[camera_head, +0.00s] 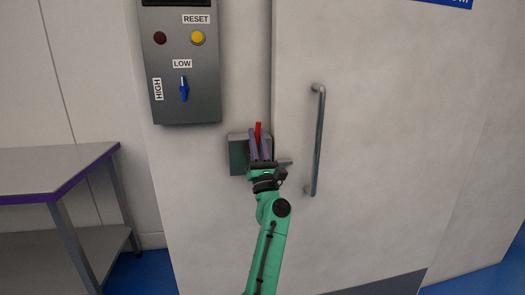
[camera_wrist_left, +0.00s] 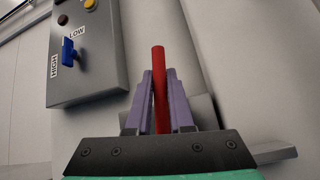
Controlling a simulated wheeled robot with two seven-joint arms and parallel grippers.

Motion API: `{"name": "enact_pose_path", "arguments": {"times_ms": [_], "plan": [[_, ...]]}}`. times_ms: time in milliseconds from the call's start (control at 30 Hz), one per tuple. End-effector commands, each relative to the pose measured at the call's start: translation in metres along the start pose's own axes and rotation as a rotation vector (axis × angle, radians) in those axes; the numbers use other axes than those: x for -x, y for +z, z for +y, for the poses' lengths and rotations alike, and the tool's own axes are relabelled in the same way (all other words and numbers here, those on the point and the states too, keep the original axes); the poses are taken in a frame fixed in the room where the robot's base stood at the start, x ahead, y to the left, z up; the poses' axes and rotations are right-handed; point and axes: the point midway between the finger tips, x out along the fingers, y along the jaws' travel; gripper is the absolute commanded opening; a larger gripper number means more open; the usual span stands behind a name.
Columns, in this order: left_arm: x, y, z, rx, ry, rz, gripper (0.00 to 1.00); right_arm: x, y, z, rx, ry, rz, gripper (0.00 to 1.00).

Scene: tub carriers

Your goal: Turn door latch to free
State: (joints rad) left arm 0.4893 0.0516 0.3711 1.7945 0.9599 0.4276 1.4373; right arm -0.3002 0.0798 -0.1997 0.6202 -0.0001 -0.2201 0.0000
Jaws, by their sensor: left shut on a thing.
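The door latch is a red handle (camera_head: 258,130) on a dark grey plate (camera_head: 236,158) beside the door's left edge. The handle points nearly straight up. My left gripper (camera_head: 260,147) is shut on the red handle, with a purple finger on each side of it. In the left wrist view, the handle (camera_wrist_left: 158,75) rises between the two fingers (camera_wrist_left: 160,100). The gripper hides the lower part of the handle and much of the plate. My right gripper is not in view.
The pale door (camera_head: 385,130) has a vertical metal pull bar (camera_head: 318,140) right of the latch. A grey control box (camera_head: 182,105) with a blue switch (camera_head: 184,88) hangs above left. A metal table (camera_head: 60,170) with a purple edge stands at the left.

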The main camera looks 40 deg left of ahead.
Motion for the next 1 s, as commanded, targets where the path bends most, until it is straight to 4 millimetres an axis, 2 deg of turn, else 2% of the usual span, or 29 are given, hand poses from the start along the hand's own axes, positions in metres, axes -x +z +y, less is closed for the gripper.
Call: {"name": "enact_pose_path", "arguments": {"times_ms": [33, 300, 833, 867, 900, 1000], "plan": [[0.001, -0.001, 0.003, 0.022, 0.022, 0.001, 0.0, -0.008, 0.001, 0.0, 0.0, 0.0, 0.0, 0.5], [-0.002, 0.0, 0.01, 0.09, 0.09, 0.02, 0.0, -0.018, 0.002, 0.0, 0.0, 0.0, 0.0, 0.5], [-0.004, 0.002, 0.013, 0.105, 0.105, 0.022, 0.0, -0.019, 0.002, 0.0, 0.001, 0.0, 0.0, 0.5], [-0.004, 0.002, 0.013, 0.104, 0.105, 0.022, 0.31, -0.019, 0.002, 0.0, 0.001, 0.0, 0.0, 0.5], [-0.004, 0.001, 0.012, 0.104, 0.104, 0.023, 0.47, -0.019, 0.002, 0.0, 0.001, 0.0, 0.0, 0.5], [-0.003, 0.001, 0.012, 0.103, 0.103, 0.024, 0.5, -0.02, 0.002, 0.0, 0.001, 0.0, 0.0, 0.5]]}}
